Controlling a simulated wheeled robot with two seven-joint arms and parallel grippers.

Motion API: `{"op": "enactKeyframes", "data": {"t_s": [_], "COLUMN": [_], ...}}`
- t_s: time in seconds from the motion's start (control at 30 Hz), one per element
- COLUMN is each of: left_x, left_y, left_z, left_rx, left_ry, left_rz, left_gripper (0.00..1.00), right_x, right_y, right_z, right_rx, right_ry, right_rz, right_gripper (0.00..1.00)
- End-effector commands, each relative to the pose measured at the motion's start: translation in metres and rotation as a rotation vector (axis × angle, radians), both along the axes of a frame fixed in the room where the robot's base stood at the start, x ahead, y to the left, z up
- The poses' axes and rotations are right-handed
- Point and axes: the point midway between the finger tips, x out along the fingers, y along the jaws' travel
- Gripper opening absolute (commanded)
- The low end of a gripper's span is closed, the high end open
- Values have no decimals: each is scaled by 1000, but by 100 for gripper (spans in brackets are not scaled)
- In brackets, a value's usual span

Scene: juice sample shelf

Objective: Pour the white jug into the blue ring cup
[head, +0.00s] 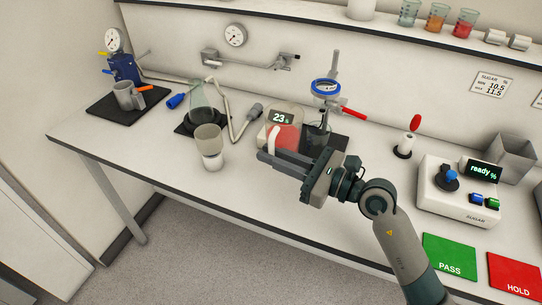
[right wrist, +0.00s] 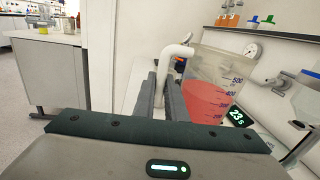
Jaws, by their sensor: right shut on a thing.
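The white jug (head: 284,138) is translucent and holds red liquid. In the right wrist view the jug (right wrist: 210,88) shows blue volume marks, and its white handle (right wrist: 176,52) lies between the fingers. My right gripper (head: 268,160) is shut on this handle, in front of the jug. Whether the jug touches the bench is hidden. The blue ring cup (head: 326,88) is held on a stand, just right of and above the jug, with a red lever beside it. A clear glass beaker (head: 317,133) stands below the cup on a dark mat. My left gripper is not in view.
A timer (head: 281,118) reads 23 s by the jug. A grey-topped cup (head: 209,150) and a flask (head: 199,101) stand left. A sugar meter (head: 460,190) and green and red pads (head: 449,257) are right. The bench's front left (head: 130,150) is clear.

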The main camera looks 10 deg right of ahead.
Motion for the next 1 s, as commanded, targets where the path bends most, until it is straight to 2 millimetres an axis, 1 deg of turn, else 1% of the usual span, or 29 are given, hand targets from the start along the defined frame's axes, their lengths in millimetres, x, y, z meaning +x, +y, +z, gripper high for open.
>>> {"op": "enactKeyframes", "data": {"t_s": [0.17,0.2,0.23,0.53,0.67,0.83,1.0], "left_x": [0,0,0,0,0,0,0], "left_y": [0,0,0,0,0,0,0], "left_z": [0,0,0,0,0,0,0], "left_rx": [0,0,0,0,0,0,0], "left_ry": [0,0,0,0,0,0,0], "left_rz": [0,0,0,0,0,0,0], "left_gripper": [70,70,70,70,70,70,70], "right_x": [0,0,0,0,-3,-13,-29], "right_y": [0,0,0,0,-5,-21,-48], "right_z": [1,1,1,1,-2,-12,-24], "right_rx": [1,1,1,2,6,16,19], "right_ry": [-4,-4,-4,-3,-1,-1,-1], "right_rz": [-1,-1,-1,-2,-21,-91,-196], "right_gripper": [0,6,0,0,0,0,0]}}
